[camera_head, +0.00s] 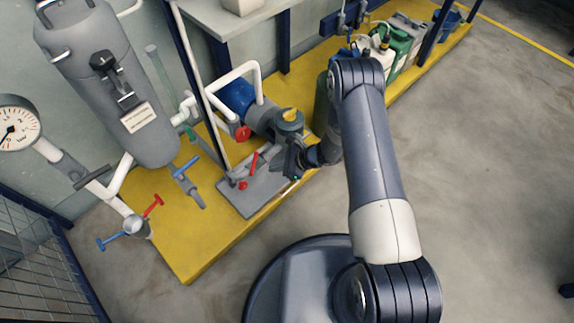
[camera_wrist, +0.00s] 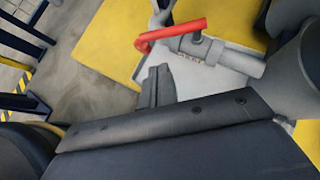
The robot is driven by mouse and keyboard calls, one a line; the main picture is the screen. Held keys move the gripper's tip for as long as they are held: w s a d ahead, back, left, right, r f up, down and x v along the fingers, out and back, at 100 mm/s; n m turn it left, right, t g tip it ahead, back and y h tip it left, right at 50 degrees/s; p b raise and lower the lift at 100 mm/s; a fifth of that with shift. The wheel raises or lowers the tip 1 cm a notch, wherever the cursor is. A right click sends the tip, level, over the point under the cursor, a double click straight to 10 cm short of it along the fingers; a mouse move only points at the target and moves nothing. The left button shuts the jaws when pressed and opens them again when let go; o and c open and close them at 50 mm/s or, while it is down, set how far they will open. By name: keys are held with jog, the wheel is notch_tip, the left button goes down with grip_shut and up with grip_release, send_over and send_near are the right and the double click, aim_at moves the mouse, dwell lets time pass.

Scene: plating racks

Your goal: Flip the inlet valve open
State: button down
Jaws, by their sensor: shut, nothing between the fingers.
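A valve with a red lever (camera_head: 254,163) sits on a grey pipe beside the pump. In the wrist view its lever (camera_wrist: 172,33) slants across the pipe (camera_wrist: 232,57), just beyond my gripper. No readable label confirms that this is the inlet valve. My gripper (camera_head: 285,162) is right of the lever in the head view, low over the grey base plate. In the wrist view my gripper (camera_wrist: 158,74) is shut and empty, its fingers apart from the lever in the picture. Whether they touch in depth is unclear.
The blue pump (camera_head: 238,97) with a red knob (camera_head: 243,133) stands close behind. Other handles are a blue one (camera_head: 186,166), a red one (camera_head: 153,205) and another blue one (camera_head: 115,243). A pressure gauge (camera_head: 16,128) is at left. Open floor (camera_head: 470,170) lies right.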

aim_at(252, 171)
jog(key=a, duration=0.1)
jog(key=a+f, duration=0.1)
jog(key=a, duration=0.1)
jog(key=a+b, duration=0.1)
jog(key=a, duration=0.1)
jog(key=shift+w+f, duration=0.1)
jog(key=shift+f, duration=0.2)
jog(key=shift+s+a+b, duration=0.2)
jog(key=shift+a+b, duration=0.3)
jog(key=shift+b, duration=0.15)
jog(key=shift+s+a+f+b, duration=0.2)
jog(key=shift+a+b, duration=0.5)
jog(key=shift+b, duration=0.25)
jog(key=shift+a+r+b, duration=0.15)
jog(key=shift+a+b, duration=0.95)
jog(key=shift+b, duration=0.05)
jog(key=shift+w+a, duration=0.1)
